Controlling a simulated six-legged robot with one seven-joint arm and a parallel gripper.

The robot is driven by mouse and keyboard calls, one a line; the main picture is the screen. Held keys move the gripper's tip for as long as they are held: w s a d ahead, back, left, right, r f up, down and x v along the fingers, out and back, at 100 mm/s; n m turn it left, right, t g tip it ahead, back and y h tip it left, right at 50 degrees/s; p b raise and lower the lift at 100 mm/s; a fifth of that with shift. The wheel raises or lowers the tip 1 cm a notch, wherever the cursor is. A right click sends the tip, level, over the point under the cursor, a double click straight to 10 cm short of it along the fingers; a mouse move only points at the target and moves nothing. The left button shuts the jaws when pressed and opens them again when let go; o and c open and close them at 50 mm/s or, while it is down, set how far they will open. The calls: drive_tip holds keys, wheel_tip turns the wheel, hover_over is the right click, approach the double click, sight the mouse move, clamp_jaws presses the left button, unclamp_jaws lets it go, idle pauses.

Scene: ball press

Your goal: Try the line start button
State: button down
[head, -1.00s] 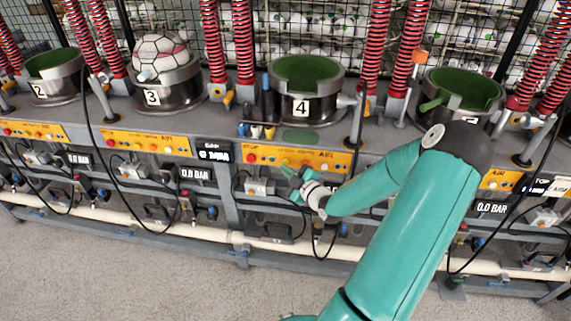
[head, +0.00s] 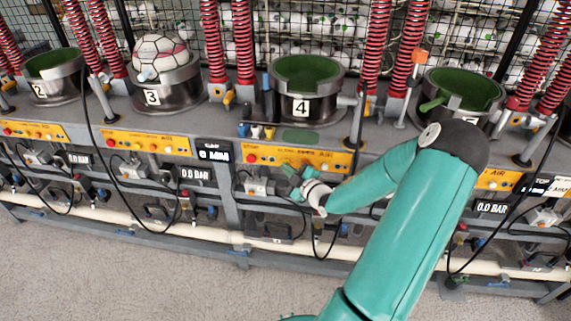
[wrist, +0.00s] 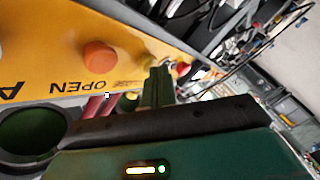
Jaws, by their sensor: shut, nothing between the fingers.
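The orange control panel (head: 300,158) of station 4 carries a row of small buttons, with a red button (head: 251,157) at its left end. My gripper (head: 287,169) is at the lower edge of this panel, below station 4's cup. In the wrist view the panel (wrist: 40,60) fills the upper left, with a round orange-red button (wrist: 99,57) and the inverted word "OPEN". My shut, empty fingers (wrist: 160,72) point at the panel to the right of that button, beside a small metal and red fitting they partly cover. Contact cannot be told. No label reading line start is legible.
Cup 4 (head: 306,72) is empty and green inside; a ball (head: 160,57) sits in cup 3. Black cables hang in front of the panels, and a pale pipe (head: 215,235) runs below. Open floor (head: 150,280) lies in front.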

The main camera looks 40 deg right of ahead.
idle(0.4)
drive_tip(key=shift+s+a, duration=0.5)
drive_tip(key=shift+a, duration=0.1)
drive_tip(key=s+a, duration=0.1)
drive_tip(key=a, duration=0.1)
drive_tip(key=s+a, duration=0.2)
idle(0.5)
idle(0.7)
